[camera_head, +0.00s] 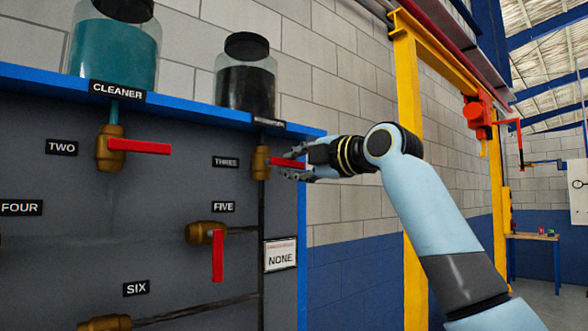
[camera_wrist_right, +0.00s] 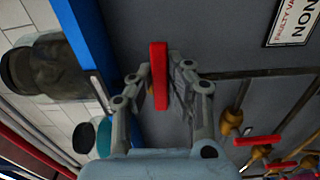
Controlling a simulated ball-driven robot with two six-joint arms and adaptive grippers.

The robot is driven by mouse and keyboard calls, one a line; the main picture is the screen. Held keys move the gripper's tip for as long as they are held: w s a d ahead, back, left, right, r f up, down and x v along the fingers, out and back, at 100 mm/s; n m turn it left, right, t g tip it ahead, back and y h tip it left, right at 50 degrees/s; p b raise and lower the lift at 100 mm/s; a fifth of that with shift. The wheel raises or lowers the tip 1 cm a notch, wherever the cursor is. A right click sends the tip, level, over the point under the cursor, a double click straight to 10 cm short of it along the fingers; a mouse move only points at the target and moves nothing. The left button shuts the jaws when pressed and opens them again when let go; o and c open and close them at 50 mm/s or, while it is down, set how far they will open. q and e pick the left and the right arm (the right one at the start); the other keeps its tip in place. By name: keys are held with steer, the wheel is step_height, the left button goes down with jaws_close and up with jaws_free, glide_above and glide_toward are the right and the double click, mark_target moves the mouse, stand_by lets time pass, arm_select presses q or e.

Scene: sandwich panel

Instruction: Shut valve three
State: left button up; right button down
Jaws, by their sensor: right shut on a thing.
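Valve three (camera_head: 261,162) is a brass valve on the grey panel beside the label THREE (camera_head: 226,162), below the jar of dark liquid (camera_head: 246,85). Its red handle (camera_head: 287,163) points right, crosswise to the pipe below it. My right gripper (camera_head: 291,165) reaches in from the right and is shut on this handle. In the right wrist view, the red handle (camera_wrist_right: 158,75) lies between the two fingers of the right gripper (camera_wrist_right: 160,85). The fingers partly cover the handle's outer end in the head view. My left gripper does not show.
Valve two (camera_head: 110,150) has its red handle (camera_head: 140,147) pointing right. Valve five (camera_head: 206,233) has its handle (camera_head: 218,257) pointing down. A sign reading NONE (camera_head: 280,256) hangs below valve three. The panel's blue edge (camera_head: 302,220) is close to my right gripper.

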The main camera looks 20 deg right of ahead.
steer(key=shift+n, duration=0.4)
steer(key=c, duration=1.3)
jaws_free()
steer(key=shift+a+r, duration=0.1)
steer(key=shift+s+d, duration=0.2)
steer(key=shift+s, duration=0.1)
steer(key=shift+v, duration=5.7)
